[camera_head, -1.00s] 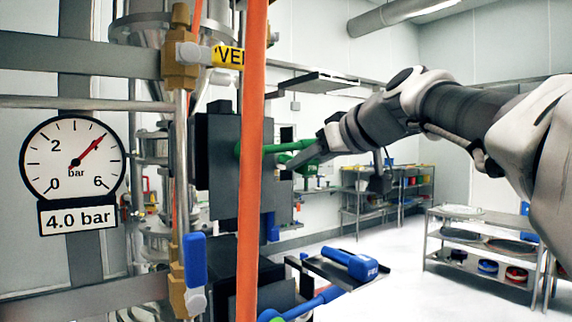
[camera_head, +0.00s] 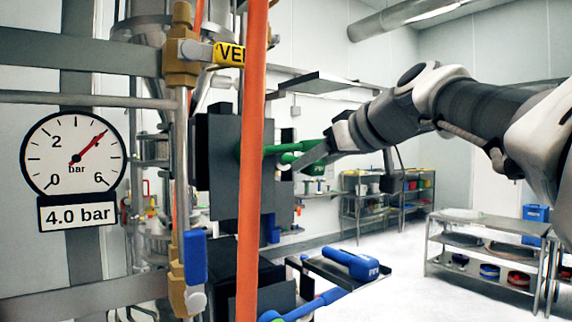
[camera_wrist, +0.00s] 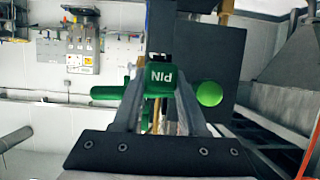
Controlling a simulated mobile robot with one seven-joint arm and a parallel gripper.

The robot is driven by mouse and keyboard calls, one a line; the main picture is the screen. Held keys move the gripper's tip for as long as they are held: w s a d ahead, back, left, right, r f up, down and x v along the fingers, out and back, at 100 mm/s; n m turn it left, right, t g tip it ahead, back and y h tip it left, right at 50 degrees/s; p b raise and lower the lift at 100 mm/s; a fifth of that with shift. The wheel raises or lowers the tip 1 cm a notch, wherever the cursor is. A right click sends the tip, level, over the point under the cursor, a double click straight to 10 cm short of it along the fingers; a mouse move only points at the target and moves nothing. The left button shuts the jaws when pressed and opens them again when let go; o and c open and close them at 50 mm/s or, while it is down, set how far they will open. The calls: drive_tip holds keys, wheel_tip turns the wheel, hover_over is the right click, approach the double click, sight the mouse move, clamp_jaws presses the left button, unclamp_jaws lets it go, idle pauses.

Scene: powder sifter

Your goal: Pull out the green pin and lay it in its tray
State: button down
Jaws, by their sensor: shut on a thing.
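My gripper (camera_head: 318,156) is shut on the pin's handle end, right of the post. In the wrist view both fingers (camera_wrist: 160,105) close around the green handle block marked PIN (camera_wrist: 160,76). A green bar and round green knob (camera_wrist: 209,93) stick out on either side. An empty grey tray (camera_head: 309,83) sits above and behind the pin; I cannot tell if it is the pin's.
The orange post (camera_head: 252,190) stands in front of the block. Below, a dark tray (camera_head: 318,264) holds a blue pin (camera_head: 350,264), and another blue bar (camera_head: 305,306) projects nearby. A gauge (camera_head: 74,155) is at left. Floor at right is open, before a shelf cart (camera_head: 470,247).

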drive_tip(key=shift+s+d+b, duration=0.65)
drive_tip(key=shift+s+d, duration=0.1)
drive_tip(key=shift+s, duration=0.35)
drive_tip(key=shift+s+d+b, duration=0.6)
drive_tip(key=shift+s+d, duration=0.1)
drive_tip(key=shift+s, duration=0.35)
drive_tip(key=shift+s+d+b, duration=0.3)
drive_tip(key=shift+s+d, duration=0.2)
drive_tip(key=shift+s, duration=0.3)
drive_tip(key=shift+s+d+b, duration=0.35)
drive_tip(key=shift+s+d, duration=0.2)
drive_tip(key=shift+s, duration=0.25)
drive_tip(key=shift+s+d+b, duration=0.3)
drive_tip(key=shift+s+d, duration=0.2)
drive_tip(key=shift+s, duration=0.3)
